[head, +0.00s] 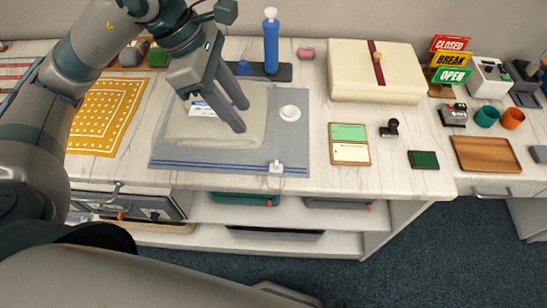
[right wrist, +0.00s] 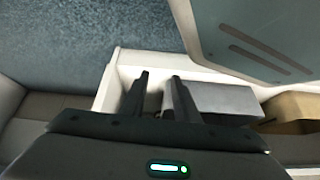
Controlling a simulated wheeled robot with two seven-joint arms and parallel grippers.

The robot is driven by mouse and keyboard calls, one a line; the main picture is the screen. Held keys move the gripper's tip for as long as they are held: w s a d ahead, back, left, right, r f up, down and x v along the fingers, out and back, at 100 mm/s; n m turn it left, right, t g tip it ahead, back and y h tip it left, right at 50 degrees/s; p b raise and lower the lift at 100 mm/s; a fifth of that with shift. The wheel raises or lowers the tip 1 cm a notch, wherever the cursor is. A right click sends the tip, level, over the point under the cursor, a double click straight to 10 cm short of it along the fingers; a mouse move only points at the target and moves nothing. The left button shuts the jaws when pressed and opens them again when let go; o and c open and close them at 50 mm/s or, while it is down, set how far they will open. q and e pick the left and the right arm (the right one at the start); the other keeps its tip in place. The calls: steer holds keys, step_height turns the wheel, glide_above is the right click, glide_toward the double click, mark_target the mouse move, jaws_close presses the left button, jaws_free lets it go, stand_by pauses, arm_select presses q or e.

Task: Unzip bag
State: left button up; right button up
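A flat grey translucent bag (head: 285,150) lies on the counter, with blue stripes along its front edge. A small pale slider (head: 276,167) sits at the right part of that edge. A beige folded item with a white label (head: 200,108) shows in the bag area, and a white round piece (head: 289,113) is at its right. My left gripper (head: 241,116) is over the bag with its two fingers apart and nothing between them. It is away from the slider. My right gripper (right wrist: 159,76) shows only in the right wrist view, fingers apart and empty.
A blue bottle (head: 271,42) stands behind the bag. A yellow dotted cloth (head: 108,115) lies left; a cream box (head: 375,72), a green-and-white card (head: 349,144) and a wooden tray (head: 485,153) lie right. Open shelves (head: 280,215) are below the counter. The right wrist view shows floor (right wrist: 70,40) and furniture.

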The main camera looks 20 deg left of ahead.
mark_target(276, 162)
stand_by(0.3)
